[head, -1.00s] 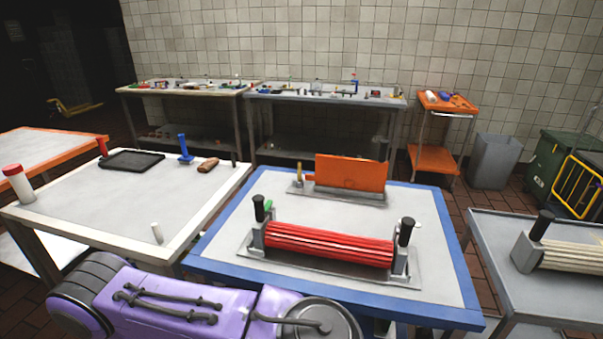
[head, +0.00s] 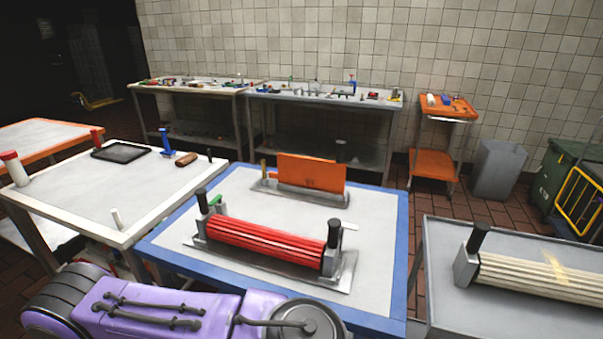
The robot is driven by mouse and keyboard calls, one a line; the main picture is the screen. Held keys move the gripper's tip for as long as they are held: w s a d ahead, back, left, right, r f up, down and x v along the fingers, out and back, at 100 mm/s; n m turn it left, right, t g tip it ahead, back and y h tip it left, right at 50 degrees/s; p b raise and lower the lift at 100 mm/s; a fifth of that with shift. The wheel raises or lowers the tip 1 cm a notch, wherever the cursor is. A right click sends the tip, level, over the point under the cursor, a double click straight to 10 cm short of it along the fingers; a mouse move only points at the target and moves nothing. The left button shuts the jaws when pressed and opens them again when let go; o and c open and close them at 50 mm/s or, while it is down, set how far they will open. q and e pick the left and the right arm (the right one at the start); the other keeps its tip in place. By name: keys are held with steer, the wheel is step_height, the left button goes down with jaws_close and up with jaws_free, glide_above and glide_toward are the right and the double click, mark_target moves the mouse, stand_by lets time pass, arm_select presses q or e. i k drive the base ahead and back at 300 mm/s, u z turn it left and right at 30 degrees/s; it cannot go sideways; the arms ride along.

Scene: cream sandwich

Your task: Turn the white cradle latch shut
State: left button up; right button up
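A cream-white ribbed roller (head: 545,281) lies in a grey cradle (head: 465,267) on the grey table at the right. A black upright knob (head: 478,237) stands at the cradle's left end. The cradle's right end is cut off by the picture edge. I cannot make out a latch on it or whether one is open. A red ribbed roller (head: 265,243) lies in another cradle on the blue-edged table, with a small white bar (head: 349,227) by its right knob. Neither gripper shows in the head view.
The blue-edged table (head: 378,270) also holds an orange upright plate (head: 311,174). The white table (head: 62,195) at left carries a black tray, a blue tool and several small things. A floor gap separates the blue-edged table from the grey table (head: 432,300). An orange cart (head: 435,160) stands behind.

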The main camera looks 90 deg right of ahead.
mark_target(345, 225)
steer(key=k, duration=1.05)
steer(key=z, duration=0.15)
